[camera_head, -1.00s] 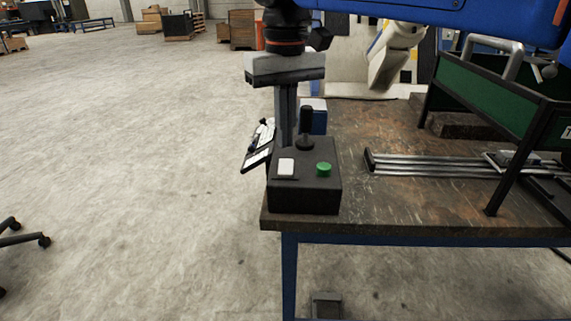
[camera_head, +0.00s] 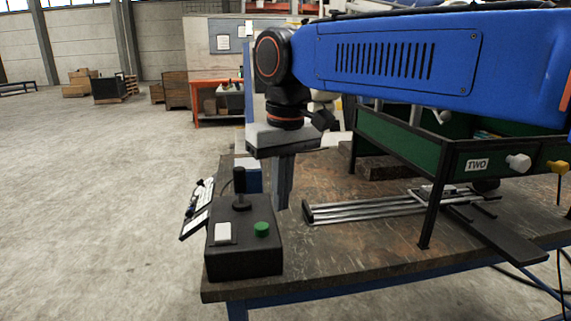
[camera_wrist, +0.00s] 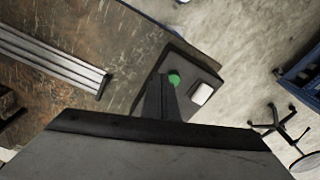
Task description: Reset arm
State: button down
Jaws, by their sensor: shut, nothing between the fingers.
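A black control box (camera_head: 243,262) stands at the table's near left corner, with a black joystick (camera_head: 240,190), a white button (camera_head: 222,233) and a green button (camera_head: 261,229) on top. My gripper (camera_head: 281,206) points down with its fingers together and empty, right of the joystick and apart from it in the picture. In the wrist view my gripper (camera_wrist: 162,78) overlaps the box, its tip beside the green button (camera_wrist: 174,79); the white button (camera_wrist: 202,93) lies to the right. The joystick is not seen there. Whether the fingertip touches anything cannot be told.
Metal rails (camera_head: 365,209) lie on the worn table (camera_head: 330,258) right of the box. A blue-and-white box (camera_head: 248,174) and a tilted panel (camera_head: 197,208) are near the control box. Open floor lies left.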

jog(key=d+f+m+t, duration=0.15)
jog(key=d+f, duration=0.25)
jog(key=d, duration=0.7)
jog(key=s+d+f+m+t, duration=0.1)
jog(key=s+d+f+m, duration=0.1)
jog(key=s+d+f, duration=0.4)
jog(key=s+d+f+m+t, duration=0.1)
jog(key=s+d+f+m, duration=0.2)
jog(key=s+d+f, duration=0.3)
jog(key=d+f, duration=0.5)
jog(key=d, duration=0.3)
jog(key=shift+s+d+h, duration=0.3)
jog(key=shift+s, duration=0.1)
